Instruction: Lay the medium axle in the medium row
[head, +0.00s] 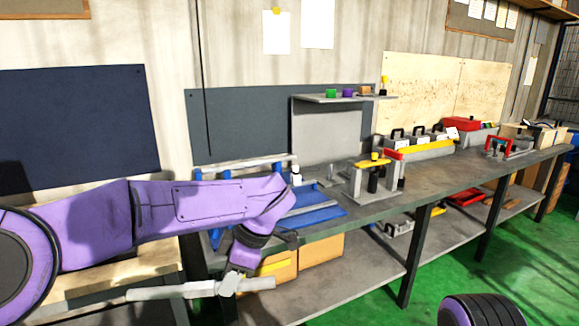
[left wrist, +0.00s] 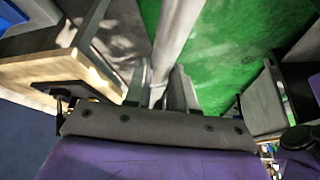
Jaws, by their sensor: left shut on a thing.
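A light grey axle (head: 165,292) is held roughly level in my left gripper (head: 232,284), low in front of the workbench and beside its left end. In the left wrist view the axle (left wrist: 178,32) runs away between the two fingers of the left gripper (left wrist: 162,92), which are shut on it. A blue rack (head: 318,214) lies on the left part of the bench top, with pale bars (head: 245,164) along its back. My left forearm hides much of the rack. I cannot tell which row is the medium one. My right gripper is out of view.
The grey bench top (head: 430,168) runs away to the right. A grey fixture with a yellow knob (head: 374,160) stands right of the rack. Cardboard boxes (head: 320,250) sit on the lower shelf. A wooden bench (head: 115,275) is at left. The green floor (head: 400,300) is open in front.

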